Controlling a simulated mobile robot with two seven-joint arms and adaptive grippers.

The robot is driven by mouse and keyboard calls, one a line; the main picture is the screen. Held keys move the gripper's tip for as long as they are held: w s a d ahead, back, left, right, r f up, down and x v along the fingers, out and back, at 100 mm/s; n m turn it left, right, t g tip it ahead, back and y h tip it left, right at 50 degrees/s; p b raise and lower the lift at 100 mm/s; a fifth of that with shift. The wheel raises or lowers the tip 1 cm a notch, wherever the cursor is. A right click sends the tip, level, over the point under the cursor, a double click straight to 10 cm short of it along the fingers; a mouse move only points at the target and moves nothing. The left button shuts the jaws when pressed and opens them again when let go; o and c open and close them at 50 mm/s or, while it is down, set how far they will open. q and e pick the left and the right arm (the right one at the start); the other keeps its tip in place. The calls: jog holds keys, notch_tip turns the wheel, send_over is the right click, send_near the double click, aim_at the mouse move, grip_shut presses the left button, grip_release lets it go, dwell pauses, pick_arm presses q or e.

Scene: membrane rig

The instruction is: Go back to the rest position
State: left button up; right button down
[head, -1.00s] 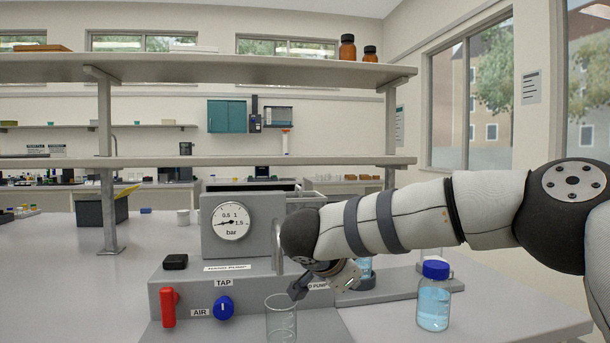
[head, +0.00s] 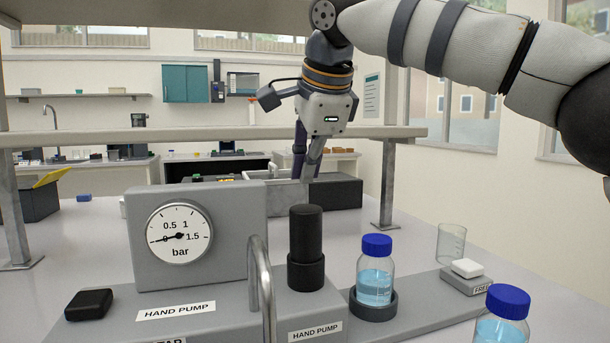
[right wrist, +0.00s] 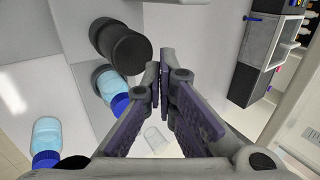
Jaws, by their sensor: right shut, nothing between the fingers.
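My right gripper (head: 307,178) hangs in the upper middle of the head view, pointing down above the rig. Its fingers are together and empty, clear of the black hand pump handle (head: 305,235) below. In the right wrist view the shut fingers (right wrist: 162,85) show in the middle, with the black handle (right wrist: 122,46) to their left. The grey rig (head: 228,232) carries a round gauge (head: 180,236) marked in bar, its needle near 0. My left gripper is out of view.
A blue-capped bottle (head: 375,275) stands in a ring holder right of the pump. Another blue-capped bottle (head: 503,318) is at the lower right edge. An empty beaker (head: 451,243) stands behind the white block (head: 467,268). A metal tube (head: 262,285) rises in front. A shelf (head: 210,138) crosses behind my gripper.

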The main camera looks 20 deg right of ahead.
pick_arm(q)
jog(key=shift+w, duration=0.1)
pick_arm(e)
jog(key=shift+f, duration=1.45)
jog(key=shift+w, duration=0.1)
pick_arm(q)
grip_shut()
